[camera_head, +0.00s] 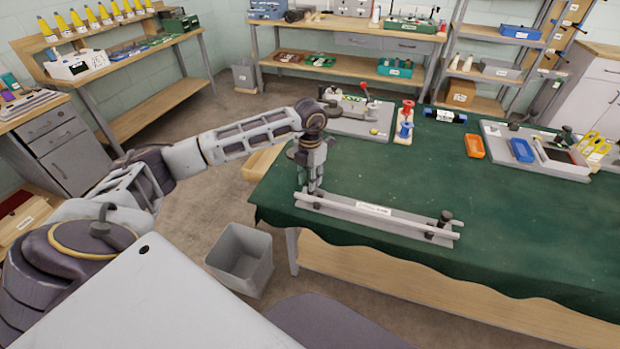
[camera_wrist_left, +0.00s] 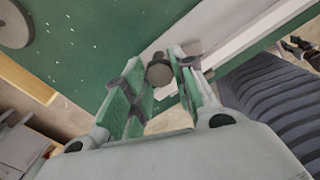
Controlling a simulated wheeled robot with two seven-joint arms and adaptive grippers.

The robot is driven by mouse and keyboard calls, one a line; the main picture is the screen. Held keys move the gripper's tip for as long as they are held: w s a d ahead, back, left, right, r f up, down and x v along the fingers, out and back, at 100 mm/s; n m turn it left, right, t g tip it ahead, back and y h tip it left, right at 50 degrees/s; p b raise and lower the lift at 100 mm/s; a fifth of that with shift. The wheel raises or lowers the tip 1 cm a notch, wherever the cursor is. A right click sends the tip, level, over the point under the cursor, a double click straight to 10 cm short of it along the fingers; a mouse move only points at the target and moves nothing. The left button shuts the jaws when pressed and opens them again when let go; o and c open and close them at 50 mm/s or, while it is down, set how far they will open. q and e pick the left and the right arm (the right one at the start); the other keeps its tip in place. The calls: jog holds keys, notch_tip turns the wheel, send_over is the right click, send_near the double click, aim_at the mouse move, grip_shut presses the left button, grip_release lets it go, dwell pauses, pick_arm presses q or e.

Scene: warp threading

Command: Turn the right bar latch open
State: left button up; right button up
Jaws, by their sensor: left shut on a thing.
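A long grey bar assembly (camera_head: 380,213) with two pale rails and a white label lies along the front edge of the green table. The right bar latch (camera_head: 445,217), a dark round knob, stands at its right end, with nothing touching it. My left gripper (camera_head: 313,188) points down at the left end of the bar. In the left wrist view its fingers (camera_wrist_left: 160,85) are shut on a dark round knob (camera_wrist_left: 158,72), the left bar latch, which they mostly hide in the head view. My right gripper is not in view.
The green-covered table (camera_head: 520,225) is clear behind and right of the bar. Red and blue spools (camera_head: 405,122), an orange tray (camera_head: 474,146) and a blue tray (camera_head: 521,150) stand farther back. A grey bin (camera_head: 240,258) stands on the floor at the left.

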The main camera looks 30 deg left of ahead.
pick_arm(q)
jog(key=shift+n, duration=1.2)
jog(key=o, duration=1)
jog(key=shift+o, duration=0.2)
notch_tip(320, 180, up, 12)
dwell(0.3)
